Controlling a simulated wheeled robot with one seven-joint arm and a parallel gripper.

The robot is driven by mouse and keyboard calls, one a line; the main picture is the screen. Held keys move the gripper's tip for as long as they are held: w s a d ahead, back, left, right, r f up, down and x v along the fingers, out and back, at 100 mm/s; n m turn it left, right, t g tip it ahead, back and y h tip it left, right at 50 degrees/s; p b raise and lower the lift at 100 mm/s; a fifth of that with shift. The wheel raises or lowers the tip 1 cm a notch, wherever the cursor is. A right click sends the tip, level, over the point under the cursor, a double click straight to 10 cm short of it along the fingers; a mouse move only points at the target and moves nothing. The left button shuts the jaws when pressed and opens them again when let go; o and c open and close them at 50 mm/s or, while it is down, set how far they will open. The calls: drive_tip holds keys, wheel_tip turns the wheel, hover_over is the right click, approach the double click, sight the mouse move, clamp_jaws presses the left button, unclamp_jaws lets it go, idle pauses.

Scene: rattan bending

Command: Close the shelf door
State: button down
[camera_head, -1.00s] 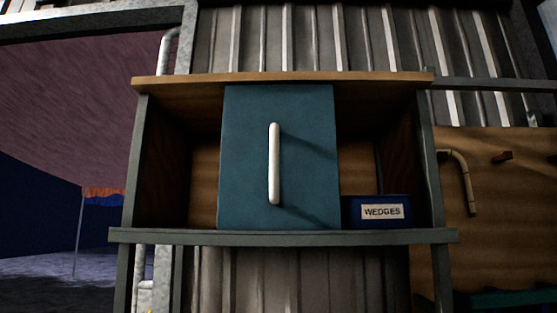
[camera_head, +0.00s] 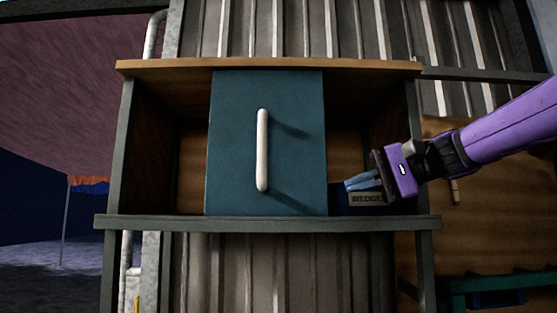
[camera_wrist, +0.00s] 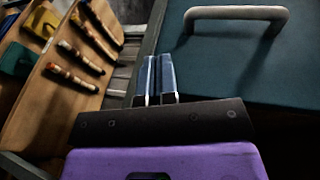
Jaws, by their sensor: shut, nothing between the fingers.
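The shelf (camera_head: 270,225) is a wooden box with grey edges. Its teal door (camera_head: 240,145) covers the middle of the front, with open gaps at left and right. A white vertical handle (camera_head: 262,150) is on the door. My gripper (camera_head: 350,183) is shut and empty, in front of the right gap, with its fingertips pointing left, just right of the door's right edge. In the wrist view, my fingers (camera_wrist: 160,78) lie together, left of the teal door (camera_wrist: 225,85) and its handle (camera_wrist: 237,13). Contact with the door cannot be told.
A dark blue bin labelled WEDGES (camera_head: 366,199) sits in the right gap, partly hidden behind my fingers. A wooden tool board (camera_wrist: 60,70) with several tools hangs to the right of the shelf. The left gap (camera_head: 193,165) looks empty.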

sight(278, 159)
drive_tip(key=w+a+r+y, duration=0.1)
drive_tip(key=w+r+y, duration=0.25)
drive_tip(key=r, duration=0.25)
drive_tip(key=x, duration=1.3)
drive_tip(key=shift+w+a+f, duration=0.2)
drive_tip(key=shift+a+f, duration=0.05)
drive_tip(key=shift+a, duration=0.05)
drive_tip(key=s+x, duration=0.2)
drive_tip(key=x, duration=1)
drive_tip(key=s+a+x, duration=0.1)
drive_tip(key=s+x, duration=0.2)
drive_tip(key=x, duration=0.9)
drive_tip(key=shift+a+f, duration=0.25)
drive_tip(key=shift+a, duration=0.05)
drive_tip(key=shift+s, duration=0.1)
